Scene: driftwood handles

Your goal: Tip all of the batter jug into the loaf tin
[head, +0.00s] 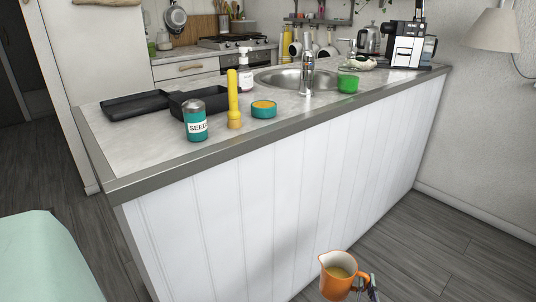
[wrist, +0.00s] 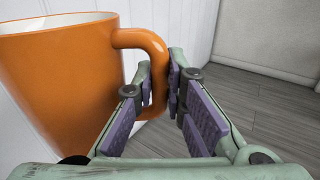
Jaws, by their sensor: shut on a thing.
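The batter jug (head: 335,283) is orange with a pale inside and holds yellowish batter. It is upright at the bottom of the head view, in front of the white counter panel and below the counter top. My gripper (head: 368,286) is shut on its handle, at the jug's right side. In the wrist view the orange jug (wrist: 65,85) fills the left, and the purple-padded fingers (wrist: 160,95) close on the handle. The loaf tin (head: 197,101) appears to be the deep black tin on the counter, behind the seed jar. Its inside is mostly hidden.
A flat black tray (head: 133,105) lies left of the tin. The counter's front edge (head: 250,141) lies between jug and tin.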

